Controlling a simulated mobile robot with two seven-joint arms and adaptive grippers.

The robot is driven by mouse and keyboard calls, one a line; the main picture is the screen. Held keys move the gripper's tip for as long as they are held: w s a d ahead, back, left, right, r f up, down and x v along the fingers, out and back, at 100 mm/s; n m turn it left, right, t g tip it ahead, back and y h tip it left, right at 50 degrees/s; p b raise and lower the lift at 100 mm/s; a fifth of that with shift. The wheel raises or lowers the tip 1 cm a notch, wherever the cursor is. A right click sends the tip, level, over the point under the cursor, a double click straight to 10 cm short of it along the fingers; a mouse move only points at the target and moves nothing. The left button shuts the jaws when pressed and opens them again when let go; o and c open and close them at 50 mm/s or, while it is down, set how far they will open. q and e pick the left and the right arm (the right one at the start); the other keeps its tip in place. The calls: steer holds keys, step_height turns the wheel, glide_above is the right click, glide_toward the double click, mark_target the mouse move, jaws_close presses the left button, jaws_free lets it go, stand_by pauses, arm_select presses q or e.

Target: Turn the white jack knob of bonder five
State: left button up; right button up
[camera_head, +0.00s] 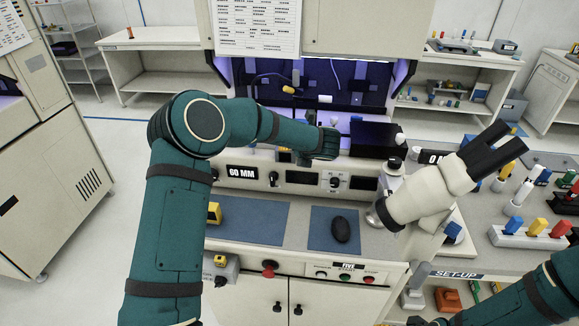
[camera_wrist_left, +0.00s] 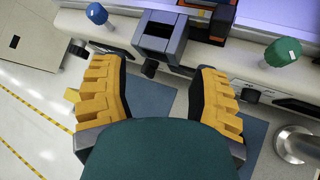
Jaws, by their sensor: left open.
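Bonder five (camera_head: 270,263) stands in the middle of the head view, with a FIVE label on its front panel. A small white knob (camera_head: 400,138) sits at the right end of its black box; I cannot tell if this is the jack knob. My left arm reaches across the bonder, and its gripper is hidden there. In the left wrist view my left gripper (camera_wrist_left: 160,100) is open and empty, its yellow fingers wide apart. A blue knob (camera_wrist_left: 96,13) and a green knob (camera_wrist_left: 282,52) lie beyond the fingers. No white knob is clear there. My right gripper is out of view.
A white microscope (camera_head: 430,190) with black eyepieces stands at the bonder's right. A black mouse (camera_head: 341,229) lies on a blue mat (camera_head: 320,240). A set-up bench (camera_head: 480,262) with coloured parts is at the right. The floor on the left is open.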

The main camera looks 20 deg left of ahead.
arm_select(q)
steer(key=f+m, duration=0.1)
steer(key=s+f+m, duration=0.1)
steer(key=d+f+m+t, duration=0.1)
steer(key=m, duration=0.1)
steer(key=shift+s+f+h, duration=0.15)
steer(key=shift+s+h, duration=0.05)
steer(key=shift+h, duration=0.2)
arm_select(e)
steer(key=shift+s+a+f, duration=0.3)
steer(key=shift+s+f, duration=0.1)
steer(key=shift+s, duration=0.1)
arm_select(q)
steer(key=shift+o, duration=0.2)
